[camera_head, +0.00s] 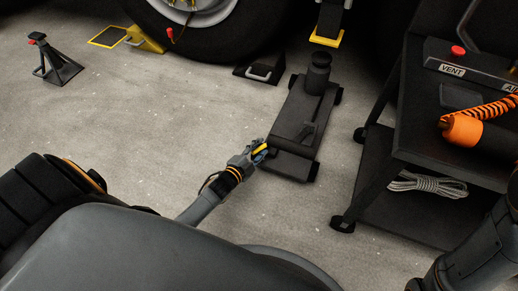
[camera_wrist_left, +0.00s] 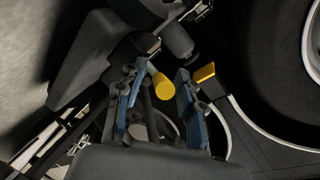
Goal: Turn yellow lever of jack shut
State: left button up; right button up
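The dark trolley jack (camera_head: 291,133) lies on the floor in the middle of the head view, with a round black post at its far end. Its yellow lever (camera_head: 260,149) shows at the near left corner. My left gripper (camera_head: 256,153) is at that corner, right by the lever. In the left wrist view, the round yellow end of the lever (camera_wrist_left: 163,86) sits between the two blue-padded fingers of my left gripper (camera_wrist_left: 160,91). The fingers are apart, with gaps visible beside the lever. My right gripper is not in view; only its arm shows at lower right.
A black cart (camera_head: 402,190) with an orange coiled hose (camera_head: 463,129) and a rope stands right of the jack. A large tyre (camera_head: 210,35), a dark block (camera_head: 260,71), a yellow chock (camera_head: 146,40) and a jack stand (camera_head: 55,64) are farther back. Floor left of the jack is clear.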

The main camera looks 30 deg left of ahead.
pick_arm(q)
jog(key=shift+r, duration=0.1)
jog(key=v, duration=0.8)
jog(key=shift+d, duration=0.1)
jog(key=shift+c, duration=0.2)
